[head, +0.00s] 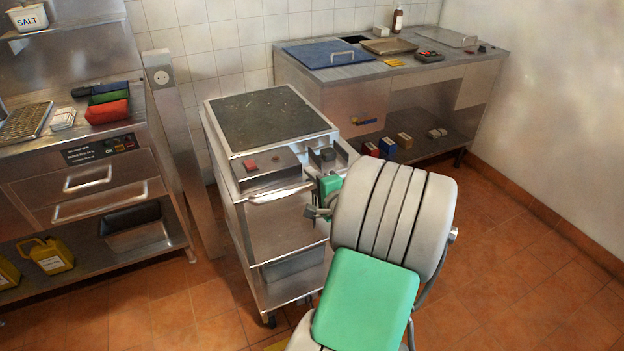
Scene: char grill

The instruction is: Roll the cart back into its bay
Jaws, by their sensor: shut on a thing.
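The steel cart (285,240) stands upright on the tiled floor, between the left counter and the right bench. It has a dark flat top and a push handle (280,194) along its front edge. My gripper (314,190) is at the right end of this handle and shut on it; my arm partly hides the fingers. The bay seems to be the gap between the counter and the bench, with floor showing on the cart's left. My arm hides the cart's lower right front.
The left counter (75,167) and a steel post (178,130) stand left of the cart. The right bench (400,75) stands close behind and right of it, with small boxes (388,147) on its lower shelf. A tiled wall closes the back. Open floor (510,270) lies right.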

